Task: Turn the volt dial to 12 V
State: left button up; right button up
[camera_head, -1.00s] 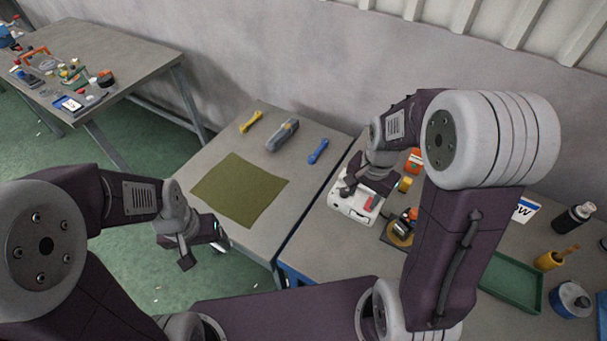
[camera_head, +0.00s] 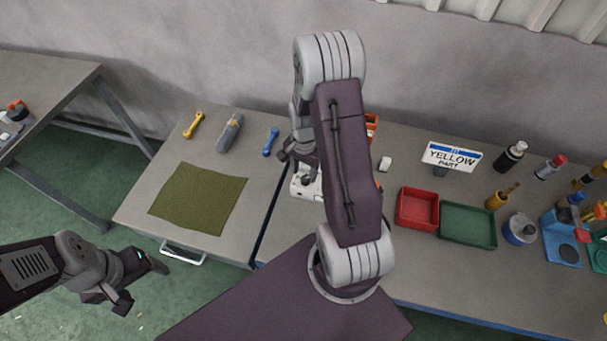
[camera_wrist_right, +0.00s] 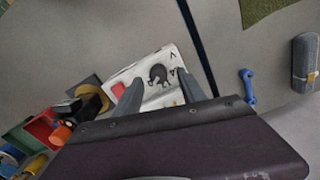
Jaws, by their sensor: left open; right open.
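The white box (camera_head: 299,192) stands on the right-hand workbench, mostly hidden by my right arm in the head view. In the right wrist view the white box (camera_wrist_right: 170,58) shows a black dial (camera_wrist_right: 159,74), a red switch (camera_wrist_right: 118,89) and dark letters on its top. The dial's exact setting is too small to read. My right gripper (camera_wrist_right: 158,80) is open, its fingers on either side of the dial in that view; contact cannot be told. It also shows in the head view (camera_head: 297,166). My left gripper (camera_head: 143,284) is open and empty, in front of the left-hand bench.
A green mat (camera_head: 198,198), yellow wrench (camera_head: 194,124), grey tool (camera_head: 230,132) and blue wrench (camera_head: 270,141) lie on the left-hand bench. Red tray (camera_head: 417,209), green tray (camera_head: 467,225) and a "YELLOW" sign (camera_head: 451,156) stand right of the box.

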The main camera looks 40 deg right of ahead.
aim_at(305, 181)
notch_tip(305, 181, down, 2)
jog(key=shift+s+d+f, duration=0.1)
jog(key=shift+d, duration=0.05)
jog(key=shift+s+f, duration=0.1)
jog(key=shift+f, duration=0.15)
jog(key=shift+c, duration=0.9)
grip_shut()
jog(key=n, duration=0.5)
jog(key=shift+n, duration=0.3)
jog(key=n, duration=0.6)
jog(key=shift+d+r, duration=0.1)
jog(key=shift+w, duration=0.2)
